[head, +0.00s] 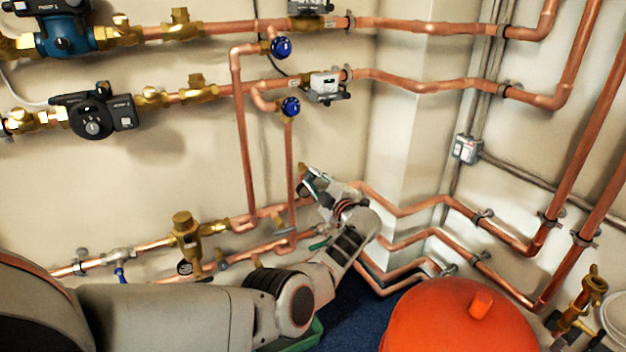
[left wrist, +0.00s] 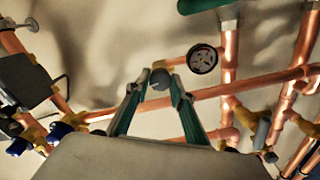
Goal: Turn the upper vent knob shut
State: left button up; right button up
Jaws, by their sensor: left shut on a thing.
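The upper vent knob, a small dark grey round knob (left wrist: 160,79), sits on a brass fitting between my fingertips in the left wrist view. My left gripper (left wrist: 158,86) is shut on it, with one green-edged finger on each side. In the head view my left gripper (head: 309,180) reaches up to the pipes near the wall corner. A bit of brass (head: 304,171) shows at its tips, and the knob itself is hidden there. My right gripper is not in view.
Copper pipes run along the wall, with blue valve knobs (head: 281,47) (head: 290,106) above my gripper. A round gauge (left wrist: 202,59) is close to the knob. A black pump (head: 92,121) is at left. A red vessel (head: 460,318) stands at lower right.

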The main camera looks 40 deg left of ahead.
pick_arm(q)
jog(key=shift+m, duration=0.9)
jog(key=o, duration=1.1)
notch_tip(320, 180, up, 10)
